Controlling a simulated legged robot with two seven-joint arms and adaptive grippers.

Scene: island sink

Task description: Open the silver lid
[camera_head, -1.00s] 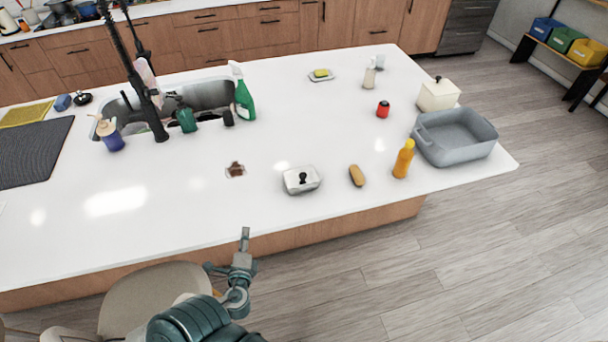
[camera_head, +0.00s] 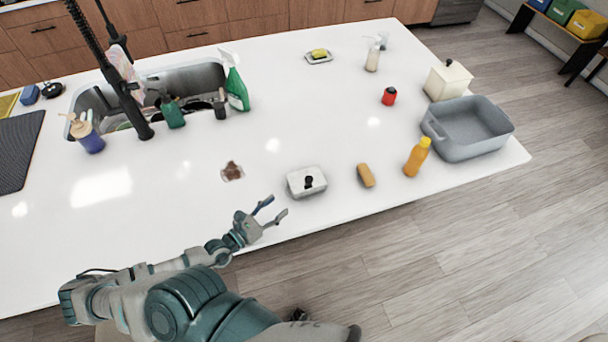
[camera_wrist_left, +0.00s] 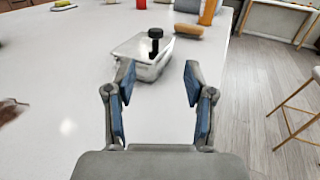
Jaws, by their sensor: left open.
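A silver lid with a black knob (camera_head: 307,182) sits on a small rectangular dish on the white island counter. In the left wrist view the lid (camera_wrist_left: 147,50) is just beyond the fingertips, with its black knob standing up near the top centre. My left gripper (camera_head: 279,209) is open and empty, just left of and in front of the dish, apart from it. Its two blue-padded fingers (camera_wrist_left: 158,82) show spread in the left wrist view. My right gripper is not in view.
A brown sponge (camera_head: 366,175) and an orange bottle (camera_head: 417,157) stand right of the dish, near a grey basin (camera_head: 470,124). A brown lump (camera_head: 232,171) lies to its left. The sink (camera_head: 187,83) is at the back left.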

